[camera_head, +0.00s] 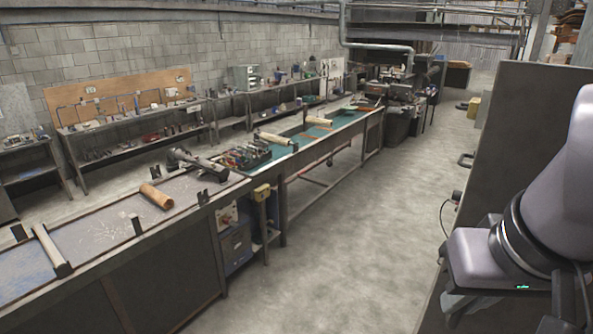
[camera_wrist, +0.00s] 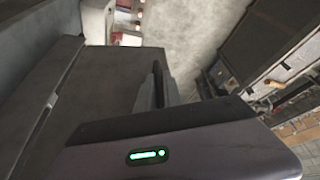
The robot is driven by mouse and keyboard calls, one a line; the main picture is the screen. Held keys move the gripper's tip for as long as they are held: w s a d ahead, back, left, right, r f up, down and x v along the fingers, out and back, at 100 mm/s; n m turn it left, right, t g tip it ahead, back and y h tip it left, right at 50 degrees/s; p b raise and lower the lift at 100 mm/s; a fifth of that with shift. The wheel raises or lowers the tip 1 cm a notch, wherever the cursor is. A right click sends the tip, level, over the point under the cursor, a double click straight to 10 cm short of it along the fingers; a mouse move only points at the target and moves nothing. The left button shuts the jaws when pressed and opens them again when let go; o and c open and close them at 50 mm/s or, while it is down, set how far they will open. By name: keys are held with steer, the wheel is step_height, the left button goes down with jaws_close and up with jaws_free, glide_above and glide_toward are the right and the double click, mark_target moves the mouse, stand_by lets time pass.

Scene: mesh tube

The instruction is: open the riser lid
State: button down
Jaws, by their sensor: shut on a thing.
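A large flat grey-brown panel, which looks like the riser lid (camera_head: 515,125), stands at the right in the head view. In the wrist view it fills the left and middle as a flat grey-brown face (camera_wrist: 95,85). My gripper (camera_wrist: 157,88) is at the right edge of this panel in the wrist view, its dark fingers shut on that edge. The exact contact is partly hidden by my wrist housing. In the head view my arm covers the lower right part of the panel, and my fingertips are not clear there.
A long workbench (camera_head: 100,245) runs along the left, carrying a tan tube (camera_head: 156,196). The concrete floor (camera_head: 370,210) between bench and panel is clear.

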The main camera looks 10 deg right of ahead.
steer(key=c, duration=1.8)
jaws_free()
steer(key=shift+o, duration=0.2)
steer(key=p+v, duration=0.9)
steer(key=v, duration=0.3)
steer(key=w+a+f+m+t+y, duration=0.1)
steer(key=w+a+f+t+y, duration=0.35)
steer(key=a+f, duration=0.8)
step_height(320, 180, down, 49)
steer(key=g+h+b, duration=0.1)
steer(key=g+b, duration=0.2)
steer(key=b, duration=4.4)
steer(key=shift+s+d+m, duration=0.35)
steer(key=shift+m, duration=0.05)
